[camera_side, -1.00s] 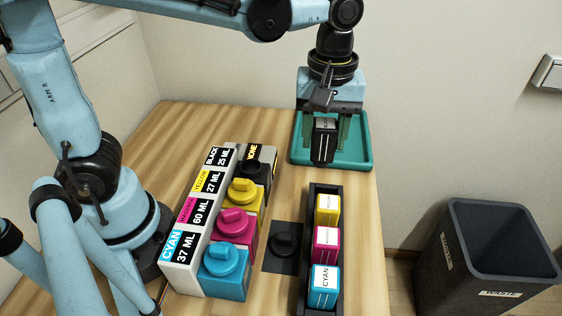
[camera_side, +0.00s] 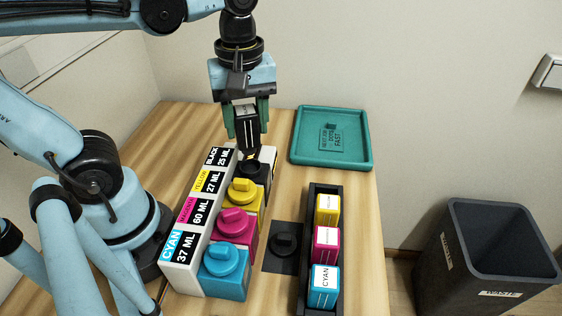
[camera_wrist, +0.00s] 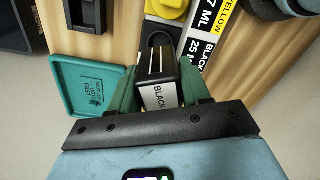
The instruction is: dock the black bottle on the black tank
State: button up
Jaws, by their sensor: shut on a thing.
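My gripper (camera_side: 247,118) is shut on the black bottle (camera_side: 246,131), a dark box-shaped bottle with a white label. It holds the bottle above the black tank (camera_side: 257,171), at the far end of the tank row. The black tank's round port shows open, with no cap on it. In the wrist view the black bottle (camera_wrist: 158,83) sits between the green fingers, and the dark port of the black tank (camera_wrist: 160,38) shows just beyond it. Whether the bottle's lower end touches the tank cannot be told.
Yellow (camera_side: 243,192), magenta (camera_side: 236,224) and cyan (camera_side: 227,260) capped tanks continue the row. A black rack (camera_side: 312,196) holds yellow, magenta and cyan bottles. A loose black cap (camera_side: 284,243) lies on a dark mat. The teal tray (camera_side: 364,160) is empty; a waste bin (camera_side: 440,250) stands right.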

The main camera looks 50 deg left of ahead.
aim_at(249, 144)
jog(key=shift+f, duration=2.05)
jog(key=shift+f, duration=0.55)
jog(key=o, duration=0.9)
jog(key=shift+r, duration=5.5)
jog(key=shift+f, duration=4)
jog(key=shift+r, duration=0.1)
